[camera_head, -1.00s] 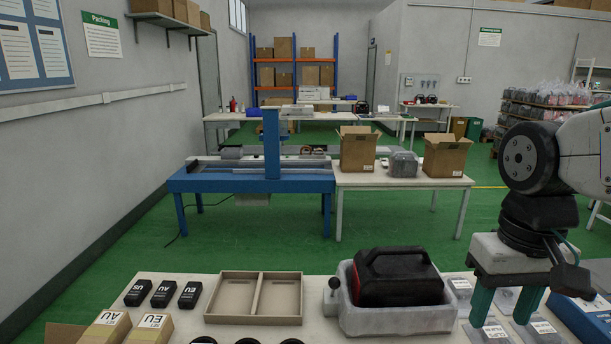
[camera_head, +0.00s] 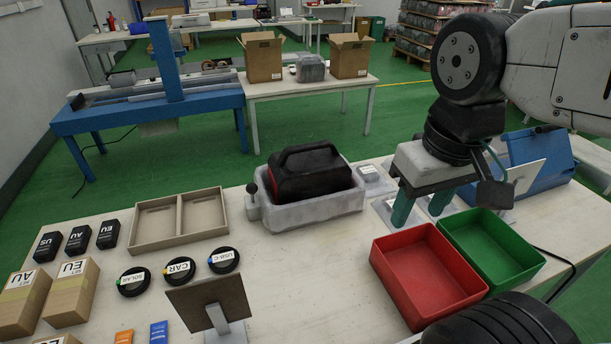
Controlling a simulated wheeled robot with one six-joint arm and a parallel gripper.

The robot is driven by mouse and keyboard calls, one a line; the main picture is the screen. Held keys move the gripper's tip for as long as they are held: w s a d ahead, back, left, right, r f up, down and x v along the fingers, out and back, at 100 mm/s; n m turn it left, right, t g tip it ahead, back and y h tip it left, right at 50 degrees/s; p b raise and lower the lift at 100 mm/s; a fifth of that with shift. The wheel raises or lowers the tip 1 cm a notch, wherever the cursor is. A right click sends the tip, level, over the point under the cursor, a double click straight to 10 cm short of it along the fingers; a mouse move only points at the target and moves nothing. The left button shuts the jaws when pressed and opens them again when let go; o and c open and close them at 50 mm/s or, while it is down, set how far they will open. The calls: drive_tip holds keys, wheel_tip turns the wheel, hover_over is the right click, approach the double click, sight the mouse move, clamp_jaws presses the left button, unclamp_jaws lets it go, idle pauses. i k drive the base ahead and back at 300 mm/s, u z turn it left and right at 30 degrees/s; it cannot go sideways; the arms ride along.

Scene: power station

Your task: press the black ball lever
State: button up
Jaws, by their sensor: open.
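The black ball lever (camera_head: 252,188) is a small dark ball on a short stem at the left end of a grey-white fixture (camera_head: 307,215) on the workbench. A black and red power station (camera_head: 309,172) with a carrying handle sits in that fixture. My gripper (camera_head: 421,207) hangs to the right of the fixture, pointing down, with its two green fingers apart and nothing between them. It is clear of the lever, with the power station between them in the picture.
A red bin (camera_head: 428,276) and a green bin (camera_head: 491,247) stand at the right front of the workbench (camera_head: 290,262). A divided tray (camera_head: 178,219) lies left of the lever. A small tilted panel (camera_head: 209,303) stands in front. Black boxes and round pucks lie at left.

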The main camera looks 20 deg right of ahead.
sight(251, 188)
drive_tip(key=k, duration=1.25)
drive_tip(key=u, duration=0.8)
drive_tip(key=i, duration=1.35)
drive_tip(key=z, duration=0.8)
